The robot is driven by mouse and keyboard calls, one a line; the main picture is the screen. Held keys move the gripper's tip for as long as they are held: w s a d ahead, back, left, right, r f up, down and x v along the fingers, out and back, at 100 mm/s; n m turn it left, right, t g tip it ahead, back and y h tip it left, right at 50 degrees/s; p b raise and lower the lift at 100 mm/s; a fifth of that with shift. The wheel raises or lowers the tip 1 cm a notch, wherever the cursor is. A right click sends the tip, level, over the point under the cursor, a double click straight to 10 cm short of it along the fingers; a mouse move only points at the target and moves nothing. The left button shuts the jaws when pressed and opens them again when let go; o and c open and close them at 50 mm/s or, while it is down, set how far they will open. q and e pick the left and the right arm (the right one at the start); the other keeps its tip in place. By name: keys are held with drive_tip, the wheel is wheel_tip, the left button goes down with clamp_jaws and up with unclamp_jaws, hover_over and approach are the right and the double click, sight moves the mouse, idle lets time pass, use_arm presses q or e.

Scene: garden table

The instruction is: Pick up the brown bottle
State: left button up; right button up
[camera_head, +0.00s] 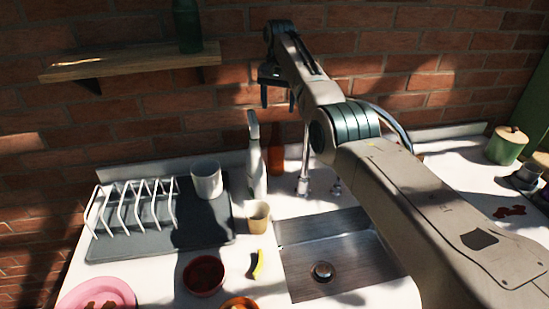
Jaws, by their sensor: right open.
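The brown bottle (275,160) stands upright at the back of the white counter, close to the brick wall. It is just right of a white spray bottle (254,165) and left of the tap. Its upper part is narrow and dark, and it appears unobstructed. My right arm reaches in from the lower right across the sink. My right gripper (278,101) is open and empty, with its fingers pointing down. In the picture it is directly above the brown bottle, apart from it. My left gripper is not in view.
The tap (303,172) and sink (312,268) lie right of the bottle. A tan cup (258,217), a white mug (207,180) and a dish rack (130,205) stand to the left. A wooden shelf (130,64) holding a green bottle (187,26) is at upper left.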

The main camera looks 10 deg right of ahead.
sight(276, 133)
drive_tip(key=shift+w+f, duration=0.25)
drive_tip(key=shift+f, duration=0.35)
drive_tip(key=shift+w+f, duration=0.25)
drive_tip(key=shift+f, duration=0.3)
wheel_tip(276, 133, down, 3)
drive_tip(key=shift+s+f+p, duration=0.1)
drive_tip(key=shift+f+p, duration=0.05)
drive_tip(key=shift+p, duration=0.6)
drive_tip(key=shift+s+f, duration=0.1)
drive_tip(key=shift+f, duration=0.4)
wheel_tip(276, 133, down, 5)
drive_tip(key=shift+a+r+p, duration=0.15)
drive_tip(key=shift+r+p, duration=0.05)
drive_tip(key=shift+p, duration=1.05)
drive_tip(key=shift+f, duration=0.25)
drive_tip(key=c, duration=1.2)
clamp_jaws()
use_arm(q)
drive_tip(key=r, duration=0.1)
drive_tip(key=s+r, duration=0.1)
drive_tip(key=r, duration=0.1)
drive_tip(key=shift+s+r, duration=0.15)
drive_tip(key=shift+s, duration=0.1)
use_arm(e)
drive_tip(key=shift+r, duration=0.1)
